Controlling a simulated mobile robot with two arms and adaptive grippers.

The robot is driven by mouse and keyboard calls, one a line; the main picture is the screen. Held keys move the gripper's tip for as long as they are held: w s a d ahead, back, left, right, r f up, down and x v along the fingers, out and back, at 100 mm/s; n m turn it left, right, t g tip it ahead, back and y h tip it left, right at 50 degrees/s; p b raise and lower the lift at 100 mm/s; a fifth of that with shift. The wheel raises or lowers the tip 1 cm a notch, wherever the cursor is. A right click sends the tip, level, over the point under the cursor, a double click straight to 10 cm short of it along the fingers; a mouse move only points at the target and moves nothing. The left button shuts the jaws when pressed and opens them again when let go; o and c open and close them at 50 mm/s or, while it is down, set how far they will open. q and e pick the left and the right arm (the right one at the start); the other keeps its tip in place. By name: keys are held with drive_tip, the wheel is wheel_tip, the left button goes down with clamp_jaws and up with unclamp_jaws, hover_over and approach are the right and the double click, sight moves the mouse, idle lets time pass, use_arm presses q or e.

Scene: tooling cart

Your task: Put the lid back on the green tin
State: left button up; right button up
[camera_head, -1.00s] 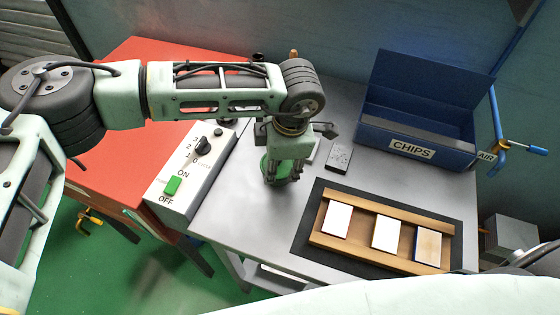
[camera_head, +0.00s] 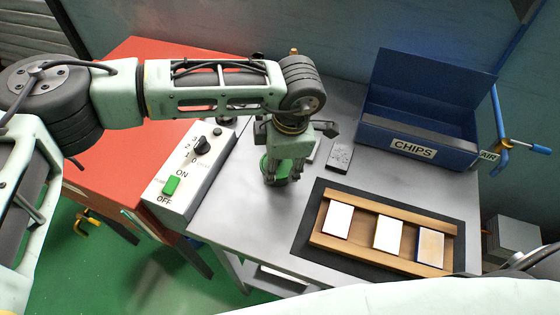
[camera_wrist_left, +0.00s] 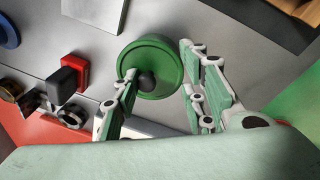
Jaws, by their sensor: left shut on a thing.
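The green round lid (camera_wrist_left: 165,55) with a dark knob shows in the left wrist view, between the fingers of my left gripper (camera_wrist_left: 158,62). In the head view my left gripper (camera_head: 281,180) points down over the grey table, with green (camera_head: 264,166) showing behind its fingers. The gripper is shut on the lid. The tin's body cannot be told apart from the lid, so I cannot tell whether the lid touches it. My right gripper is out of view.
A control box (camera_head: 184,180) with a green switch stands left of the gripper. A wooden tray (camera_head: 340,246) with several tiles lies at front right. A blue CHIPS bin (camera_head: 450,158) stands at back right. A dark grey block (camera_head: 340,157) lies right of the gripper.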

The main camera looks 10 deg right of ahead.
use_arm(q)
drive_tip(key=o, duration=1)
drive_tip(key=shift+o, duration=0.4)
drive_tip(key=o, duration=0.4)
drive_tip(key=shift+r+p, duration=0.9)
drive_tip(key=shift+r, duration=2.6)
drive_tip(key=shift+c, duration=0.5)
